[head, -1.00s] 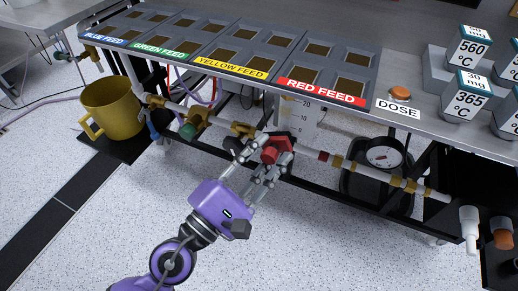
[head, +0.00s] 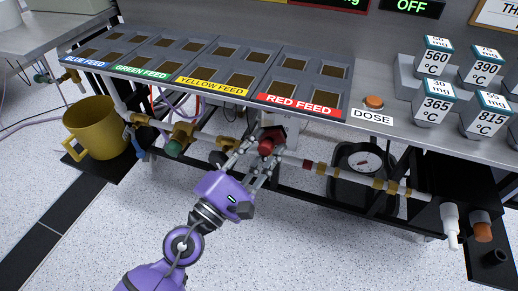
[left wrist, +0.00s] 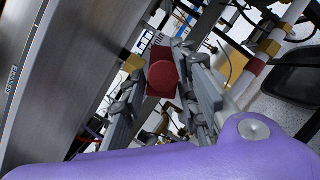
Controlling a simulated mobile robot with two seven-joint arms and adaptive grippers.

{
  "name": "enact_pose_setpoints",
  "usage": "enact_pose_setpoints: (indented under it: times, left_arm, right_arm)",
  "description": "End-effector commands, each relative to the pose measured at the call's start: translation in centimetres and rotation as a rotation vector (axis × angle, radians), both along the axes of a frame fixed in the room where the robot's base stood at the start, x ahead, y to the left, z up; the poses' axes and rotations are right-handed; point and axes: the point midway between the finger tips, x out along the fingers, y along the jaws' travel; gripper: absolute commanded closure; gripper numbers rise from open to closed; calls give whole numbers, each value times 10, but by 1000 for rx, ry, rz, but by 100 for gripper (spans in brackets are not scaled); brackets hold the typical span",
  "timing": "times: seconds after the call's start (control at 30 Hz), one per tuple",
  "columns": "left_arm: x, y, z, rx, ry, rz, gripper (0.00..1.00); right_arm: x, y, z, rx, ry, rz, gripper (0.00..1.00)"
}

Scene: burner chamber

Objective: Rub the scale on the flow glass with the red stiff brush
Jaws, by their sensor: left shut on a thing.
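My left gripper (head: 262,152) is shut on the red brush (head: 268,141), in front of the pipe run below the RED FEED bin. In the left wrist view the brush's round red end (left wrist: 163,79) sits between the fingers (left wrist: 165,88). Its bristles are hidden. A pale strip of the flow glass's scale panel (head: 291,124) shows just behind and above the brush; the rest is hidden by the brush and the bench edge. I cannot tell whether the brush touches the glass. My right gripper is not in view.
The bench edge with the RED FEED label (head: 299,105) overhangs the gripper. A white pipe (head: 345,174) with brass fittings runs to the right past a round gauge (head: 364,162). A yellow mug (head: 95,128) stands at the left. The floor in front is clear.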

Motion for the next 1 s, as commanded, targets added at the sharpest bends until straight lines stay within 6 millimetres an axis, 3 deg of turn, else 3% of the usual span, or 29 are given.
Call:
enact_pose_setpoints:
  times: [1.0]
  left_arm:
    - [10, -3, 0, -1, -1, 1, 96]
  right_arm:
    - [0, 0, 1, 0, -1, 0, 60]
